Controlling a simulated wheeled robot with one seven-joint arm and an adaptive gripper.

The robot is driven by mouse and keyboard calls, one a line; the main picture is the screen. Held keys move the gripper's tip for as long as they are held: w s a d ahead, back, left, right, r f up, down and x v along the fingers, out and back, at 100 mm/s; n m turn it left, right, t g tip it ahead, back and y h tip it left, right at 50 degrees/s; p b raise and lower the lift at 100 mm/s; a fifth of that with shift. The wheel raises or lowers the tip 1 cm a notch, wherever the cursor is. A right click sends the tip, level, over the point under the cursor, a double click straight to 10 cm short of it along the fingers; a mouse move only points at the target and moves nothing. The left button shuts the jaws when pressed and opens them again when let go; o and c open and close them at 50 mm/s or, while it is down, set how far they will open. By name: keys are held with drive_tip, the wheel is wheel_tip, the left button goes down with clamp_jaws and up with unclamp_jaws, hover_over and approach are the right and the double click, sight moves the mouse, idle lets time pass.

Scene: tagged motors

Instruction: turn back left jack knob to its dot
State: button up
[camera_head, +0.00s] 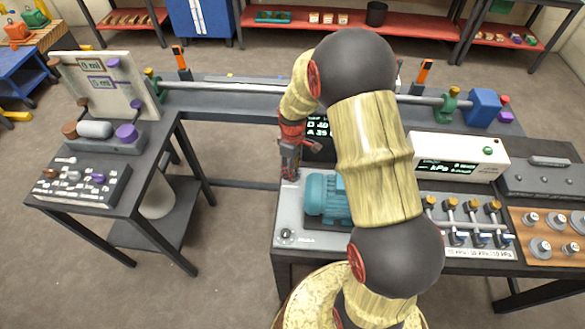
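A teal motor (325,197) sits on a pale grey base plate (290,212) in the middle of the head view. My gripper (289,173), dark with red parts, points down over the plate's back left corner, left of and behind the motor. The back left jack knob and its dot cannot be made out; my gripper covers that corner. It is too small to tell whether the fingers are open, shut or touching a knob. A front left jack knob (287,235) shows at the plate's near left corner. My arm hides the plate's right part.
A dark display (318,127) with green digits stands just behind my gripper. A white kPa gauge box (458,158) and several brass-capped valves (451,204) lie to the right. A long shaft (225,87) runs behind. A side table (75,210) stands left, across a floor gap.

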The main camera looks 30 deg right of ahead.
clamp_jaws()
idle(0.6)
drive_tip(key=m+p, duration=0.2)
drive_tip(key=m, duration=0.3)
drive_tip(key=shift+m, duration=0.4)
drive_tip(key=m+p, duration=0.1)
drive_tip(key=m, duration=0.5)
idle(0.4)
drive_tip(key=shift+o, duration=0.7)
unclamp_jaws()
